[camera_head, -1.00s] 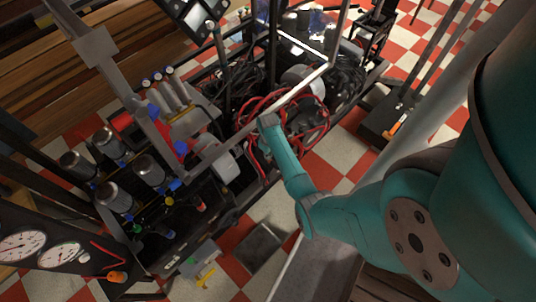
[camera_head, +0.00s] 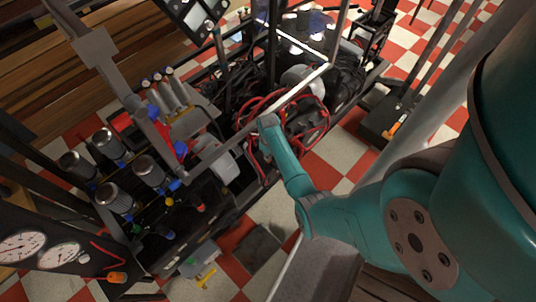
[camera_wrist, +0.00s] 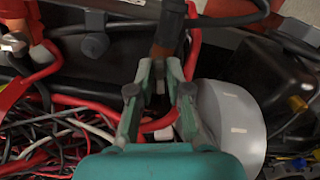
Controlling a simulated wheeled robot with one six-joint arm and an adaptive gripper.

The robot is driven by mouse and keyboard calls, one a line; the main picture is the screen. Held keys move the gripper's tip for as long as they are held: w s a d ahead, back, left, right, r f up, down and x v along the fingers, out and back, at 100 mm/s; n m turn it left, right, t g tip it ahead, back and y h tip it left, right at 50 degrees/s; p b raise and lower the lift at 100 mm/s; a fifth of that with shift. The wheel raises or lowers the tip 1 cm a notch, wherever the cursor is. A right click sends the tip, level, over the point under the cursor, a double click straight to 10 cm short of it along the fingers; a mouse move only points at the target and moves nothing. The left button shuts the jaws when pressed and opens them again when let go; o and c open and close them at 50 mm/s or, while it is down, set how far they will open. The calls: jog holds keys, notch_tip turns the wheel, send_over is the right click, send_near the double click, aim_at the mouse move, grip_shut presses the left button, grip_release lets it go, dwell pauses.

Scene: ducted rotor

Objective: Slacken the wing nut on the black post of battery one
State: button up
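My gripper (camera_wrist: 160,68) shows in the wrist view with its two fingers parted. A reddish-brown sleeve (camera_wrist: 168,30) on a black cable shows at the gap between the fingertips; I cannot tell whether they touch it. In the head view my gripper (camera_head: 266,122) is small, at the end of my teal arm, over the framed machine with red cables. I cannot make out the wing nut or the black post of battery one for certain.
In the wrist view a pale grey rounded body (camera_wrist: 230,118) is close to the right finger. Tangled wires (camera_wrist: 50,140) lie at the left and a black housing (camera_wrist: 275,80) at the right. In the head view metal cylinders (camera_head: 115,198), gauges (camera_head: 60,256) and frame bars (camera_head: 230,145) crowd the left.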

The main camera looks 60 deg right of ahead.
dwell(0.3)
jog(key=shift+r, duration=0.2)
notch_tip(320, 180, up, 12)
jog(key=shift+f, duration=0.25)
dwell(0.7)
